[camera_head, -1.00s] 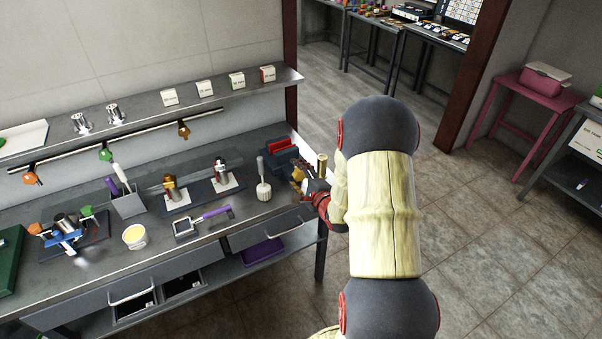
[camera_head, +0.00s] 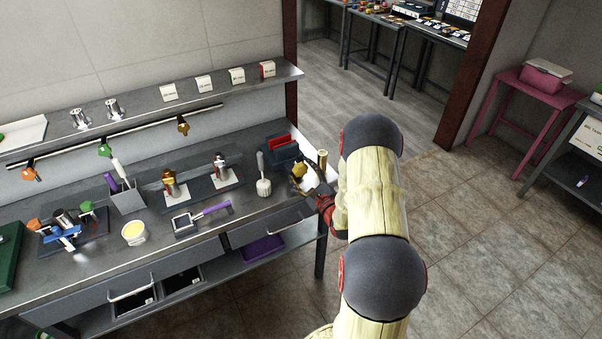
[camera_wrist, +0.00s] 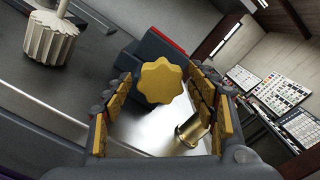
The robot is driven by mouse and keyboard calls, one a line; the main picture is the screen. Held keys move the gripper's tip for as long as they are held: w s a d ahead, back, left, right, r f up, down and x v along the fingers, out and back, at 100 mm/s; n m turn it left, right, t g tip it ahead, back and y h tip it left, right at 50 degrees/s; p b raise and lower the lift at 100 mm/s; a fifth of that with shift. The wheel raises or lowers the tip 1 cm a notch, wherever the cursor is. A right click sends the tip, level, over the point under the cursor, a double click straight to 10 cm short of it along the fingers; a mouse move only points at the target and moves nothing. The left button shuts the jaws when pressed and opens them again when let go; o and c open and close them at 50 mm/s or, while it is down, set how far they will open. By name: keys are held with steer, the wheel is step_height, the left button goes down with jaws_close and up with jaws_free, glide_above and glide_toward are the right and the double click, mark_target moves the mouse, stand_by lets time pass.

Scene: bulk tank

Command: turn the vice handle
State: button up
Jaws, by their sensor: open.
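A yellow, lobed knob (camera_wrist: 162,81) faces the wrist camera in front of the dark blue vice body (camera_wrist: 150,48); it looks to be the vice handle. In the head view the vice (camera_head: 281,152), with a red part on top, stands at the bench's right end. My gripper (camera_wrist: 161,90) is open, its yellow-padded fingers on either side of the knob, with visible gaps. I cannot tell how deep the knob sits between them. In the head view my gripper (camera_head: 318,184) is at the bench corner, partly hidden by my arm.
A brass cylinder (camera_wrist: 189,132) stands close to the right finger. A white fluted-head tool (camera_head: 263,182) stands left of the vice. The bench (camera_head: 275,212) holds several other tools, and a shelf (camera_head: 140,117) runs above it. Open floor lies to the right.

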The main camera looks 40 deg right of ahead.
steer(key=shift+w, duration=0.3)
steer(key=shift+c, duration=0.6)
steer(key=c, duration=1.1)
steer(key=shift+o, duration=0.2)
